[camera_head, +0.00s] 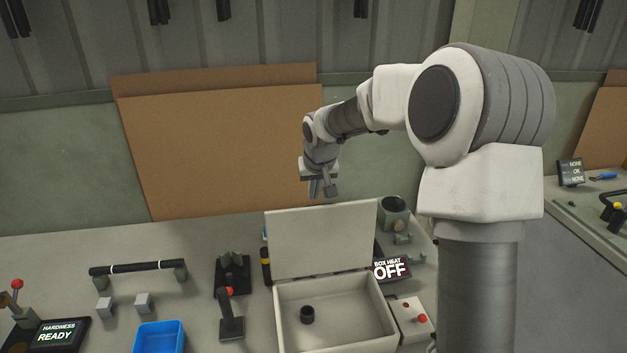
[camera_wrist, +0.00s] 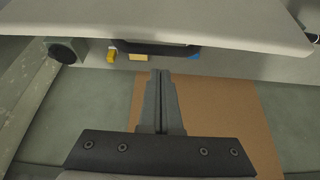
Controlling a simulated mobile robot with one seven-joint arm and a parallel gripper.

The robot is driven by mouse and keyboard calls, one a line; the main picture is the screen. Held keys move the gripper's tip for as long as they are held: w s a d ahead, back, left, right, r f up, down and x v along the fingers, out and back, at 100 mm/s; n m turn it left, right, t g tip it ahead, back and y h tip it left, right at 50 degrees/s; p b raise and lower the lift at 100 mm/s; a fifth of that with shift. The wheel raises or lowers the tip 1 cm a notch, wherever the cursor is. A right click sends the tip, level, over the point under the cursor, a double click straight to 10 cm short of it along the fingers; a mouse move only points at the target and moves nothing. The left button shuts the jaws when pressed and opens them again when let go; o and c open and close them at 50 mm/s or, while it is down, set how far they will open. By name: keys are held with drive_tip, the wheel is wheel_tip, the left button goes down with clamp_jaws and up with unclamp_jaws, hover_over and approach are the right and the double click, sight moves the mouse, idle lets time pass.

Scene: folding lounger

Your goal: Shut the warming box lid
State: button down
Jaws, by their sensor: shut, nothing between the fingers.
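The warming box (camera_head: 335,322) stands on the workbench, a pale open-topped box at the lower middle of the head view. Its lid (camera_head: 322,238) stands raised, nearly upright, along the box's back edge. A small dark cylinder (camera_head: 307,315) is inside the box. My gripper (camera_head: 323,195) is above and behind the lid's top edge, pointing down, and appears apart from it. In the wrist view my gripper (camera_wrist: 160,75) has its fingers together with nothing between them. The pale panel across the top of the wrist view (camera_wrist: 170,20) appears to be the lid.
A "BOX HEAT OFF" display (camera_head: 390,268) and a control box with a red button (camera_head: 410,318) stand right of the box. A red-knobbed lever (camera_head: 230,315), a blue bin (camera_head: 160,337) and a dark bar (camera_head: 138,267) are to the left. A brown board (camera_head: 220,140) leans on the back wall.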

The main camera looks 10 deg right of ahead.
drive_tip(key=shift+s+f, duration=0.15)
drive_tip(key=shift+s, duration=0.65)
drive_tip(key=shift+s+b, duration=0.15)
drive_tip(key=shift+b, duration=0.2)
drive_tip(key=shift+s+b, duration=0.3)
drive_tip(key=shift+b, duration=0.05)
